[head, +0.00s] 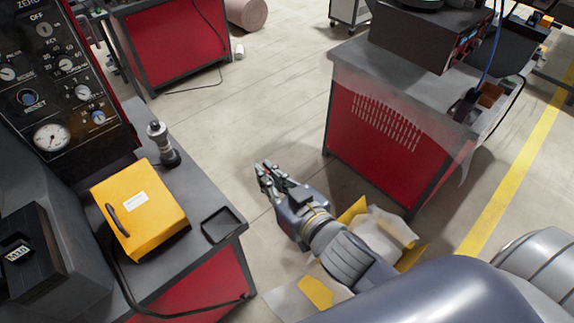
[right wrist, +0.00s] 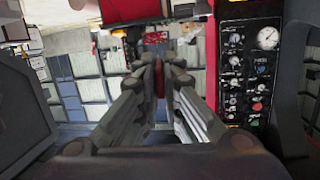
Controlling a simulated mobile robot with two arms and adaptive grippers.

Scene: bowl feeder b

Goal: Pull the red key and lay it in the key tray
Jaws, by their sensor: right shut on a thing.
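My right gripper (head: 266,178) is over the open floor, to the right of the grey bench and up from the key tray. In the right wrist view its fingers (right wrist: 160,72) are closed together on a small red thing (right wrist: 160,82), which looks like the red key; most of it is hidden between the fingertips. In the head view the key is too small to make out. The key tray (head: 234,234) is a small black square tray at the bench's near right corner, and it looks empty. My left gripper is not in view.
A yellow case (head: 155,222) with a black handle lies left of the tray. A dark cylindrical device (head: 167,155) stands behind it. The control panel (head: 75,115) with dials rises at the left, also seen in the right wrist view (right wrist: 244,75).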

